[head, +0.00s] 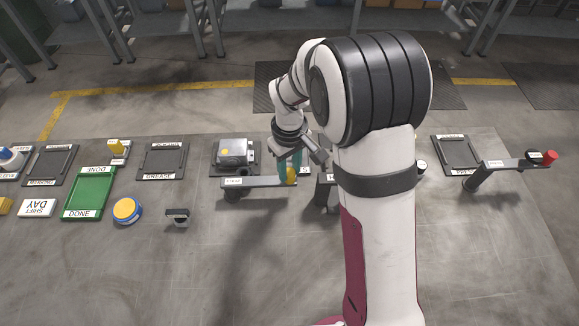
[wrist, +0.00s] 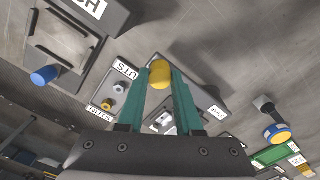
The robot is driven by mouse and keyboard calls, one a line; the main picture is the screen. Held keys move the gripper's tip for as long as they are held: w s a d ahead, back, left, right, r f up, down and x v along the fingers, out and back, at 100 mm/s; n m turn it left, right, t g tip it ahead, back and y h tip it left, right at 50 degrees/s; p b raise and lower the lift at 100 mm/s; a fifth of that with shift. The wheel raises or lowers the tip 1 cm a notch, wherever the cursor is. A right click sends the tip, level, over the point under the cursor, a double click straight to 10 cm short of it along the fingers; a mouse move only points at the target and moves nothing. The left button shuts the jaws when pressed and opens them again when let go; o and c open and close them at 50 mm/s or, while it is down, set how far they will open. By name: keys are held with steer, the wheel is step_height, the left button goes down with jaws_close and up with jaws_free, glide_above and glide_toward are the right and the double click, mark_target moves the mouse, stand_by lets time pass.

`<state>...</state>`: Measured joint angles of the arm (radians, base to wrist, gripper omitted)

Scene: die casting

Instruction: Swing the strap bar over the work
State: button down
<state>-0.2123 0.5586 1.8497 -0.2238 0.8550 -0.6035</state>
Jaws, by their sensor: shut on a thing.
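The strap bar (head: 262,182) is a grey arm with a white label on a dark post, with a yellow knob at its right end. In the head view it lies along the near side of the work, beside rather than across it. The work (head: 232,152) is a grey metal block with an orange-yellow spot, seated in a dark nest (head: 250,172). My gripper (head: 290,174) has its teal fingers shut on the yellow knob, which shows between the fingertips in the wrist view (wrist: 160,73). The fingers partly hide the work there.
Another bar (head: 505,164) with a red knob stands at the right, near a dark empty nest (head: 459,153). A green DONE tray (head: 88,194), a blue-and-yellow round button (head: 127,210) and a small dark block (head: 178,217) are at left. The near table is clear. My arm hides its middle right.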

steer(key=shift+w, duration=0.15)
steer(key=shift+w+a+n, duration=0.1)
steer(key=shift+w+n, duration=0.4)
steer(key=shift+w, duration=0.05)
steer(key=w+a+n, duration=0.4)
steer(key=n, duration=0.1)
steer(key=w+a+n, duration=0.4)
steer(key=n, duration=0.1)
steer(key=w+a+n, duration=0.4)
steer(key=w+n, duration=0.1)
steer(key=shift+a, duration=0.1)
steer(key=shift+w+a+n, duration=0.1)
steer(key=shift+a+n, duration=1)
steer(key=shift+a, duration=0.25)
steer(key=c, duration=0.6)
jaws_free()
